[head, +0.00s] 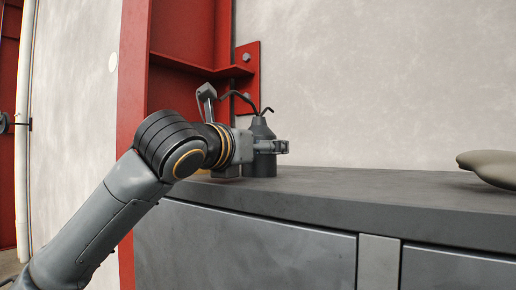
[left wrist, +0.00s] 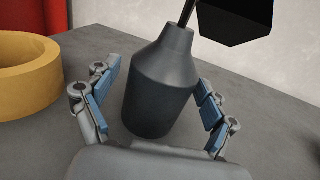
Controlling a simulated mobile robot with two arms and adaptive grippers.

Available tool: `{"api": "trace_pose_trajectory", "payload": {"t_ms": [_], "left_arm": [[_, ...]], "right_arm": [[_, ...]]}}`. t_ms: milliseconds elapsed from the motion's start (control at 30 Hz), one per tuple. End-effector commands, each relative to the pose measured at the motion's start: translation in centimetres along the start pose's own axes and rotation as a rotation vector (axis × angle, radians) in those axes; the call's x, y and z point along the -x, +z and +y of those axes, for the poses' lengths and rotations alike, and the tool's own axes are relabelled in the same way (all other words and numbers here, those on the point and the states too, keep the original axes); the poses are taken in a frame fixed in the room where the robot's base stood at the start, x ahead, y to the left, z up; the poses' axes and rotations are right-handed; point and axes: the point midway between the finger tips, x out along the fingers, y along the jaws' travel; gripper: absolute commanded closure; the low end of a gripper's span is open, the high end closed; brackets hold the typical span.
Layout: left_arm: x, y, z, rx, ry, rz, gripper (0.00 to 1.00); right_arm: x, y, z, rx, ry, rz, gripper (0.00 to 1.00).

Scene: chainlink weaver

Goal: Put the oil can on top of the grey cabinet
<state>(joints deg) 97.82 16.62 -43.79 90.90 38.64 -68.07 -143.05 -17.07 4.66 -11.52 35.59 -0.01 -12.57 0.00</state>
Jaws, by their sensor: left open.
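The oil can (head: 262,130) is dark grey with a conical shoulder and a thin bent spout. It stands upright on the top of the grey cabinet (head: 340,193), near the red steel column. My left gripper (head: 270,147) is at the can's body, with my wrist hiding part of it in the head view. In the left wrist view the can (left wrist: 160,90) stands between the two blue-padded fingers of my left gripper (left wrist: 157,80). The fingers are open, with a gap visible on the left side. My right gripper is not in view.
A yellow ring (left wrist: 28,78) lies left of the can in the left wrist view. A dark angular shape (left wrist: 236,20) hangs at the top right there. Red column (head: 190,45) behind; the middle of the top is clear.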

Motion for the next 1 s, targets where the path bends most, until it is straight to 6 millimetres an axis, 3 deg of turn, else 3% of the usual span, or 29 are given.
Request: {"api": "trace_pose_trajectory", "payload": {"t_ms": [167, 400, 600, 800, 1000], "left_arm": [[1.8, -0.1, 0.0, -0.002, 0.0, -0.005, 0.16], [7.0, -0.3, 0.0, -0.003, 0.001, -0.006, 0.16], [10.4, -0.1, 0.0, -0.001, 0.001, -0.003, 0.16], [11.9, 0.1, 0.0, 0.0, 0.0, -0.001, 0.16], [12.1, 0.2, 0.0, 0.0, 0.0, 0.0, 0.16]], "right_arm": [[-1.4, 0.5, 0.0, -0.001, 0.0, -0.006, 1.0], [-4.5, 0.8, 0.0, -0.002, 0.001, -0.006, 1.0], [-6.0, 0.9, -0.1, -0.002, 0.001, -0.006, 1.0], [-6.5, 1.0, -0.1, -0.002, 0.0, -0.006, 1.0], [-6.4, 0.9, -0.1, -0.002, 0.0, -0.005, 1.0]]}}
